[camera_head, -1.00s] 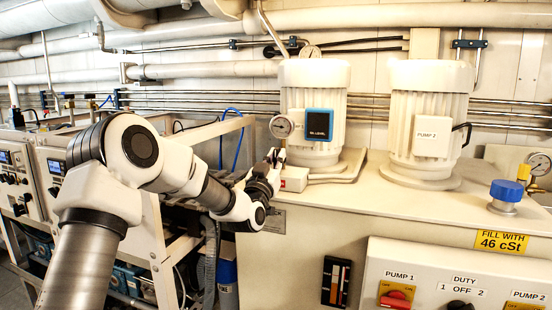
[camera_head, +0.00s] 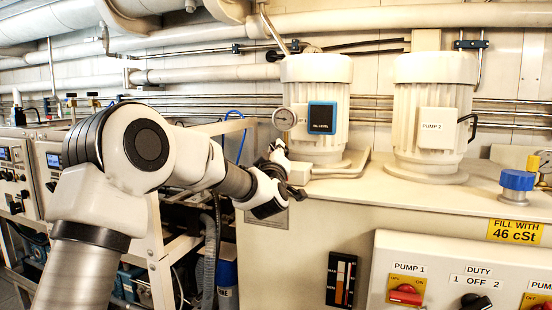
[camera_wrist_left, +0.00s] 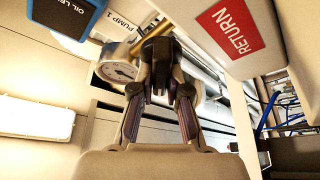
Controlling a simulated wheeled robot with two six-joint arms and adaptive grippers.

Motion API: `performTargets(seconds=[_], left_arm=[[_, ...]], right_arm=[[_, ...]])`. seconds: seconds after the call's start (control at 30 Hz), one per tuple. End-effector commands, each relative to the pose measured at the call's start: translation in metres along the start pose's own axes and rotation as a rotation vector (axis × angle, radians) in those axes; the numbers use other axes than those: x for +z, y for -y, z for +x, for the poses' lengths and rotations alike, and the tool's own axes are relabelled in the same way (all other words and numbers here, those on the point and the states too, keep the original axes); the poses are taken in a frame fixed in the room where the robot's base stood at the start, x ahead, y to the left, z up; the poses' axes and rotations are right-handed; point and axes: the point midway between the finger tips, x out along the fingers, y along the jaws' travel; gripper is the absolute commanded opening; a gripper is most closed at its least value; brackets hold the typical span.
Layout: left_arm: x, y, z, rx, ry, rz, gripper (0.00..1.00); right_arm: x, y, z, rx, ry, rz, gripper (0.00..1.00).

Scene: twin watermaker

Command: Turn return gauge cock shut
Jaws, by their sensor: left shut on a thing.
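The return gauge (camera_head: 284,118) is a round white dial at the left front of the pump 1 motor; it also shows in the wrist view (camera_wrist_left: 117,69), left of the fingers, on a brass stem. My left gripper (camera_head: 277,154) is just below the gauge. In the wrist view its fingers (camera_wrist_left: 160,72) are closed on a small dark piece (camera_wrist_left: 157,46) beside the brass stem, which looks like the cock's handle. The cock's body and exact angle are mostly hidden by the fingers. A red RETURN label (camera_wrist_left: 230,29) is on a pale block at right. My right gripper is out of view.
The pump 1 motor (camera_head: 316,90) stands close behind the gripper and the pump 2 motor (camera_head: 433,100) to its right. A blue-capped filler (camera_head: 516,181) sits on the tank top. The switch panel (camera_head: 460,262) is at lower right. Pipes run along the wall.

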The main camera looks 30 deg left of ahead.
Motion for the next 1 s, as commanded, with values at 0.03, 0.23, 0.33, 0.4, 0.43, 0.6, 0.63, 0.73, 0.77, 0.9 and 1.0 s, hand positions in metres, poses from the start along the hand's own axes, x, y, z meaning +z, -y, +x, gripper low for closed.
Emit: performTargets(seconds=[0.03,0.23,0.33,0.4,0.43,0.6,0.63,0.73,0.77,0.9,1.0], left_arm=[[0.0033,0.0016,-0.0009,-0.015,0.003,-0.036,0.00],[0.0024,0.0022,-0.0006,-0.088,0.003,-0.213,0.00],[0.0024,0.0023,-0.0005,-0.124,0.003,-0.300,0.00],[0.0024,0.0026,-0.0005,-0.149,0.004,-0.361,0.00],[0.0024,0.0029,-0.0004,-0.160,0.004,-0.387,0.00],[0.0022,0.0034,-0.0003,-0.219,0.004,-0.529,0.00],[0.0021,0.0033,-0.0003,-0.228,0.003,-0.551,0.00],[0.0021,0.0034,-0.0003,-0.256,0.004,-0.621,0.00],[0.0019,0.0033,-0.0003,-0.264,0.003,-0.640,0.00],[0.0019,0.0035,-0.0003,-0.294,0.003,-0.715,0.00],[0.0019,0.0037,-0.0003,-0.309,0.002,-0.754,0.00]], right_arm=[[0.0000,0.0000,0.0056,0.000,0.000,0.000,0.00],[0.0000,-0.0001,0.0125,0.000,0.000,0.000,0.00],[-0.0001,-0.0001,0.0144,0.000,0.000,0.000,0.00],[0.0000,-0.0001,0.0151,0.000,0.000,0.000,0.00],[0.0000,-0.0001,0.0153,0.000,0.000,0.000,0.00],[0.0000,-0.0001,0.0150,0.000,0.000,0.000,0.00],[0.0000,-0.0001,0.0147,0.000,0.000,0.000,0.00],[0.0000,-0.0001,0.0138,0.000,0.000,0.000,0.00],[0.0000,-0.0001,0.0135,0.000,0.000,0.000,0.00],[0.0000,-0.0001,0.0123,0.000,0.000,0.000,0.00],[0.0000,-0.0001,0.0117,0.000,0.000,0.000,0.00]])
